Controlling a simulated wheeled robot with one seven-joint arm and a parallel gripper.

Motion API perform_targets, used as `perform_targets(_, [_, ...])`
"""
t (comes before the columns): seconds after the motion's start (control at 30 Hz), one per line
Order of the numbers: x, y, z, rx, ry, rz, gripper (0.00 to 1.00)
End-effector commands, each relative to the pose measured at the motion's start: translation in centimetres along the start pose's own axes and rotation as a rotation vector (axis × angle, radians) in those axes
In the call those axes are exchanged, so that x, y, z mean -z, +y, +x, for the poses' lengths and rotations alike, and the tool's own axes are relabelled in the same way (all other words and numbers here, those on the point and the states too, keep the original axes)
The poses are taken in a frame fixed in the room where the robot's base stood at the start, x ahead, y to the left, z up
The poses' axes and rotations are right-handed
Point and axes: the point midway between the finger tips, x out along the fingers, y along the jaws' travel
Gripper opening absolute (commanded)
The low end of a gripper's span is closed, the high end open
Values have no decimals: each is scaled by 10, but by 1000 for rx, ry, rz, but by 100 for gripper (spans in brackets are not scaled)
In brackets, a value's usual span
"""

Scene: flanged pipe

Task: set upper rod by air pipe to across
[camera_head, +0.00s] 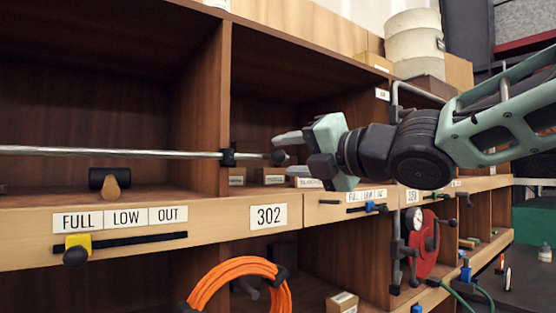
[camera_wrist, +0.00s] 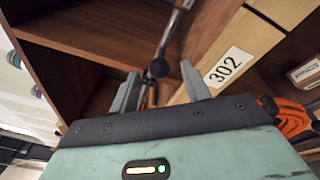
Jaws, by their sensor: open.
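A long silver rod (camera_head: 110,152) lies level across the front of the upper left shelf opening. It passes through a dark bracket (camera_head: 228,157) on the upright and ends in a black ball knob (camera_head: 278,157). My gripper (camera_head: 282,154) is open at the knob end, one finger above and one below it. In the wrist view the knob (camera_wrist: 158,68) shows between the two spread fingers (camera_wrist: 160,72), with clear space on both sides. The rod (camera_wrist: 174,24) runs away upward from it. A grey pipe (camera_head: 396,250) stands to the right; I cannot tell if it is the air pipe.
The shelf front carries a 302 label (camera_head: 268,216) and a slider with a yellow block (camera_head: 78,243) under FULL, LOW, OUT. An orange hose coil (camera_head: 240,280) hangs below. A red reel (camera_head: 424,243) stands right. White round containers (camera_head: 412,45) sit on top.

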Motion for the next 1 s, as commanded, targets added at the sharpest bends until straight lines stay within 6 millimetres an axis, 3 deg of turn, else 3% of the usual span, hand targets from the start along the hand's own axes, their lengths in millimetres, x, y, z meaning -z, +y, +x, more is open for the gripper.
perform_targets(0.23, [0,0,31,1,1,-1,47])
perform_targets(0.6, [0,0,37,-1,-1,-1,47])
perform_targets(0.63, [0,0,37,-1,-1,-1,44])
perform_targets(0.8, [0,0,37,0,0,-1,0])
perform_targets(1.0, [-3,-2,36,0,-1,-1,0])
